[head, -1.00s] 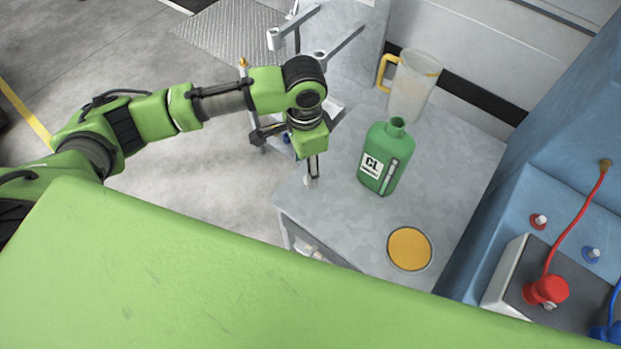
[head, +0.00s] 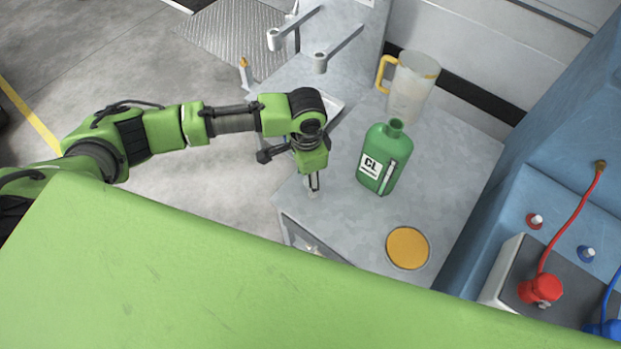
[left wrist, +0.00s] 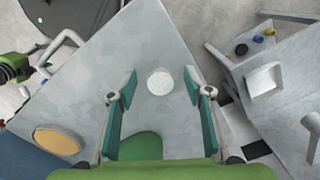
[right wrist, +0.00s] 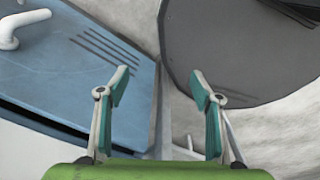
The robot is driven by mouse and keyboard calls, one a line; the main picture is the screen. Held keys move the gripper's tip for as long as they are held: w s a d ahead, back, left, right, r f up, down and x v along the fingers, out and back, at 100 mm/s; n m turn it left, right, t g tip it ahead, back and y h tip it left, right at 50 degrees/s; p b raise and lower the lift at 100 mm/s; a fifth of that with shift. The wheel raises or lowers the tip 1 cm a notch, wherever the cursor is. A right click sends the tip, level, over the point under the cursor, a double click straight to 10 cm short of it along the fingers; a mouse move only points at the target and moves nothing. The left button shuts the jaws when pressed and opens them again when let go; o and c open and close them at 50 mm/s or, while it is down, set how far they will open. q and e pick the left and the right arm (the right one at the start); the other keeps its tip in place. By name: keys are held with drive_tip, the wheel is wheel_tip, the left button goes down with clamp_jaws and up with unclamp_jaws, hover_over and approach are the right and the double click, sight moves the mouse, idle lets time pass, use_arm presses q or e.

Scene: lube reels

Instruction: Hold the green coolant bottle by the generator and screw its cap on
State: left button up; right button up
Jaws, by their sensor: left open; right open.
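The green coolant bottle (head: 384,160) stands upright and open-necked on the grey table, with a white "CL" label. A pale round piece, apparently its cap (left wrist: 160,81), lies flat on the table near the corner. My left gripper (head: 313,184) points down over that corner, left of the bottle. In the left wrist view its open fingers straddle the cap from above, with a gap on both sides. Part of the green bottle (left wrist: 140,146) shows below. My right gripper (right wrist: 160,88) is open and empty in the right wrist view, away from the bottle. The generator cannot be identified for certain.
A clear jug (head: 411,88) with a yellow handle stands behind the bottle. An orange-yellow disc (head: 408,248) lies at the table's front. A blue unit with a red-cabled terminal (head: 540,290) is at the right. Blue panelling (right wrist: 80,70) and a dark round plate (right wrist: 245,45) surround my right gripper.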

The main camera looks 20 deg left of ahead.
use_arm(q)
drive_tip(key=c, duration=0.8)
drive_tip(key=shift+r, duration=0.15)
drive_tip(key=shift+r, duration=0.2)
wheel_tip(320, 180, up, 2)
drive_tip(key=shift+w+r+b, duration=0.1)
drive_tip(key=shift+r+b, duration=0.05)
drive_tip(key=shift+b, duration=0.5)
drive_tip(key=s+d+r+b, duration=0.1)
drive_tip(key=s+d+r, duration=0.8)
drive_tip(key=s+r, duration=0.1)
drive_tip(key=shift+s, duration=0.4)
